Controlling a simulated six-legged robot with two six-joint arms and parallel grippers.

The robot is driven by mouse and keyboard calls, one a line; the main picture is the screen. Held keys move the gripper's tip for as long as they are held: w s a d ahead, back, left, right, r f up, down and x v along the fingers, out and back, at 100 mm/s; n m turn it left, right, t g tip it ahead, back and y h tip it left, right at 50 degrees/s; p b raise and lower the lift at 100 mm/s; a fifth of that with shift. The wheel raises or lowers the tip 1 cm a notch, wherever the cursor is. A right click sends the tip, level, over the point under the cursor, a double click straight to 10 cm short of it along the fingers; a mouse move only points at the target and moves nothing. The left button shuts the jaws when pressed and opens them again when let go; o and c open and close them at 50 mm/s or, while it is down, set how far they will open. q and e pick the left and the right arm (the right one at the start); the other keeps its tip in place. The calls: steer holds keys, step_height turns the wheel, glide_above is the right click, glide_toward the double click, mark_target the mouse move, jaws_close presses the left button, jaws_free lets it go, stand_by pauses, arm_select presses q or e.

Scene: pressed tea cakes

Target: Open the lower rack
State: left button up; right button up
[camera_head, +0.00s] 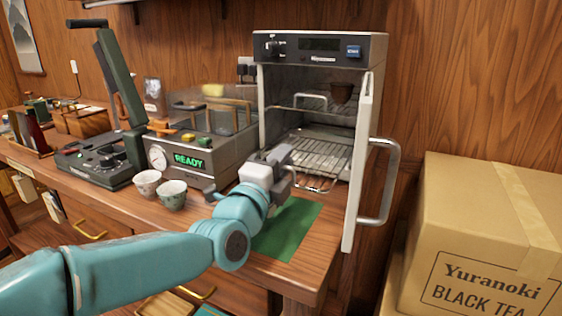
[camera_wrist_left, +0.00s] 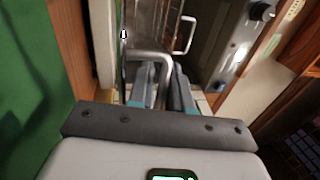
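The toaster-like oven (camera_head: 320,47) stands at the back of the counter with its door (camera_head: 361,150) swung open to the right. Inside, the lower wire rack (camera_head: 325,152) sits below an upper rack (camera_head: 335,110). The lower rack's looped front handle (camera_head: 318,187) shows beside my left gripper (camera_head: 284,172), which is at the oven's lower front opening. In the left wrist view, the metal handle (camera_wrist_left: 150,57) runs between the close-set fingers of my left gripper (camera_wrist_left: 165,80), which appear closed on it. My right gripper is not in view.
The door's big handle (camera_head: 385,180) juts out at right. A READY machine (camera_head: 205,158) and two small cups (camera_head: 172,195) stand left of my arm. A green mat (camera_head: 293,235) lies below the gripper; a carton (camera_head: 465,240) is at right.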

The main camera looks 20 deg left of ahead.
arm_select(q)
steer(key=v, duration=1.6)
steer(key=shift+s+f, duration=0.1)
steer(key=shift+s, duration=0.05)
